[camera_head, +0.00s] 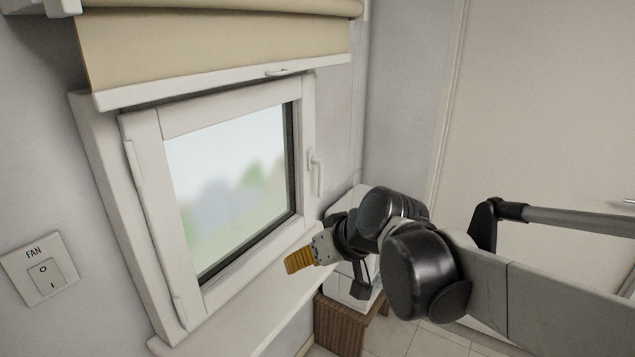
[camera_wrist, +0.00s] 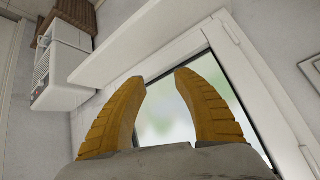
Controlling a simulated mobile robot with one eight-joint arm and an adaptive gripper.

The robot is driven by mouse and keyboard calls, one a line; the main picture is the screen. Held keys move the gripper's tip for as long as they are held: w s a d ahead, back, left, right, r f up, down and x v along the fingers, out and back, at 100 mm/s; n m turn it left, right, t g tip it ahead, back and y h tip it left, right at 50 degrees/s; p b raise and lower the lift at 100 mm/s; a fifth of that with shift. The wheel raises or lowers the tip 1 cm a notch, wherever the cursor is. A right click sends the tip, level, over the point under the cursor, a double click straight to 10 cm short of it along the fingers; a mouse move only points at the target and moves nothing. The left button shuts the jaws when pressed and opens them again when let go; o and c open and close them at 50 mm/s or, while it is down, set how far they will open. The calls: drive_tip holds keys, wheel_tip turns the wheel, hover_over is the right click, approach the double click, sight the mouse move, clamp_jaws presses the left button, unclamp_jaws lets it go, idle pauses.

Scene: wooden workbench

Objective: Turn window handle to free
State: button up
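The white window handle (camera_head: 318,175) is on the right side of the window frame in the head view, with its lever pointing down. The window (camera_head: 150,190) looks shut, in a white frame. My gripper (camera_head: 290,262), with yellow ribbed fingers, is in front of the window's lower right part, below and left of the handle and apart from it. In the wrist view my gripper (camera_wrist: 160,77) has its two fingertips apart with nothing between them. The window glass shows behind the fingers there. I cannot make out the handle in the wrist view.
A beige blind (camera_head: 215,45) hangs above the window. A white sill (camera_head: 235,315) juts out below it. A fan switch (camera_head: 42,270) is on the wall at left. A white appliance (camera_head: 350,290) on a brown wooden stand (camera_head: 340,325) is behind my arm.

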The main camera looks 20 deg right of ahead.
drive_tip(key=w+d+r+t+y, duration=0.1)
drive_tip(key=w+d+y, duration=0.15)
drive_tip(key=w, duration=0.65)
drive_tip(key=n+t+y+b, duration=0.1)
drive_tip(key=n+t+y, duration=0.15)
drive_tip(key=t, duration=0.55)
approach(322, 181)
drive_tip(key=shift+n+h, duration=0.25)
drive_tip(key=shift+h, duration=0.15)
drive_tip(key=b+x, duration=0.2)
drive_tip(key=x, duration=0.8)
drive_tip(key=shift+w+a+b, duration=0.2)
drive_tip(key=shift+w+b, duration=0.1)
drive_tip(key=shift+w, duration=0.05)
clamp_jaws()
